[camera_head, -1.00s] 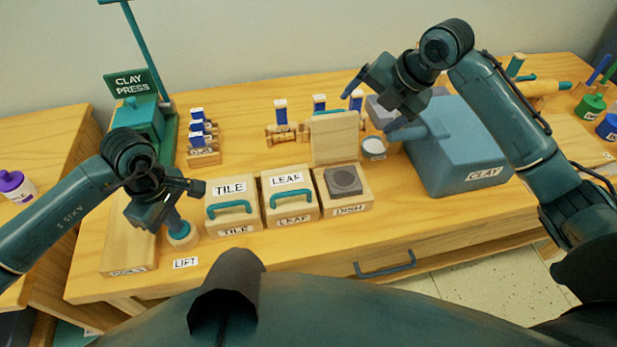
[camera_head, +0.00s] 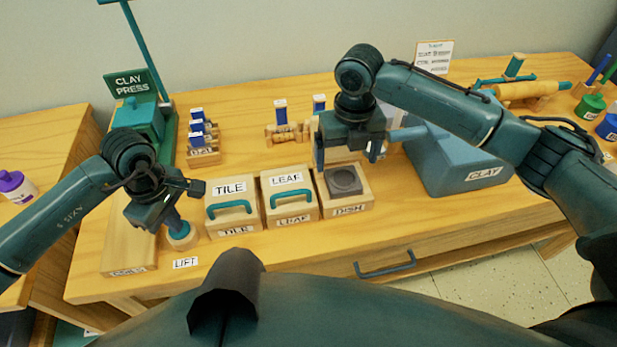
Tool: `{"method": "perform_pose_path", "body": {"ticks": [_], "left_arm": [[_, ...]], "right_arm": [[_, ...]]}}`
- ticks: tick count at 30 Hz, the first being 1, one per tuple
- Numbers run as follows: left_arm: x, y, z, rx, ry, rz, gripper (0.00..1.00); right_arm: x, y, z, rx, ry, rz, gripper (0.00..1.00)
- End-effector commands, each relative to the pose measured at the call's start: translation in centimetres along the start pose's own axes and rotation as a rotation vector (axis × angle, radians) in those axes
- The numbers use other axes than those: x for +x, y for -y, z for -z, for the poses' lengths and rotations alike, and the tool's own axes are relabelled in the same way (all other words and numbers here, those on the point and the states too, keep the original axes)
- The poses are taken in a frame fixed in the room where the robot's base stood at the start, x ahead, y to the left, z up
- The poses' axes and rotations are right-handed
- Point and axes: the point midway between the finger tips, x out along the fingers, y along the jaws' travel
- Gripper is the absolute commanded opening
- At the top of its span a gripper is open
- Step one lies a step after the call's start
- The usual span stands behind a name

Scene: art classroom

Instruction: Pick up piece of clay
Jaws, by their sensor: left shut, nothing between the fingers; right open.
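A blue bin labelled CLAY (camera_head: 460,165) stands on the right of the table, partly hidden behind my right arm. I cannot make out a separate piece of clay for certain. A dark grey square slab with a round mark (camera_head: 344,181) lies on the wooden DISH box (camera_head: 350,211); its material is unclear. My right gripper (camera_head: 347,155) is open and points down, above and behind this slab, in front of an upright wooden board. My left gripper (camera_head: 165,216) is shut and empty near the teal-handled LIFT tool (camera_head: 182,237) at the left.
The TILE box (camera_head: 234,234) and LEAF box (camera_head: 293,221), with teal handles, stand left of the DISH box. The clay press (camera_head: 139,118) stands at the back left. Blue-topped tools (camera_head: 281,113) are behind the boxes. A rolling pin (camera_head: 530,91) lies at the back right.

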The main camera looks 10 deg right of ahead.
Motion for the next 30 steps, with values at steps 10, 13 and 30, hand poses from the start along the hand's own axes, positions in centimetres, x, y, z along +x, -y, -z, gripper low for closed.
{"method": "perform_pose_path", "body": {"ticks": [10,13,30], "left_arm": [[0.4,0.0,-0.2,0.001,0.004,0.002,0.00],[0.4,0.0,-0.2,0.001,0.004,0.002,0.00],[0.4,0.0,-0.2,0.001,0.004,0.001,0.00]], "right_arm": [[4.0,-0.1,0.1,0.001,-0.002,0.001,0.89],[5.2,-0.1,0.1,0.002,-0.002,0.000,0.89],[5.8,-0.2,0.0,0.001,0.002,-0.001,0.68]]}}
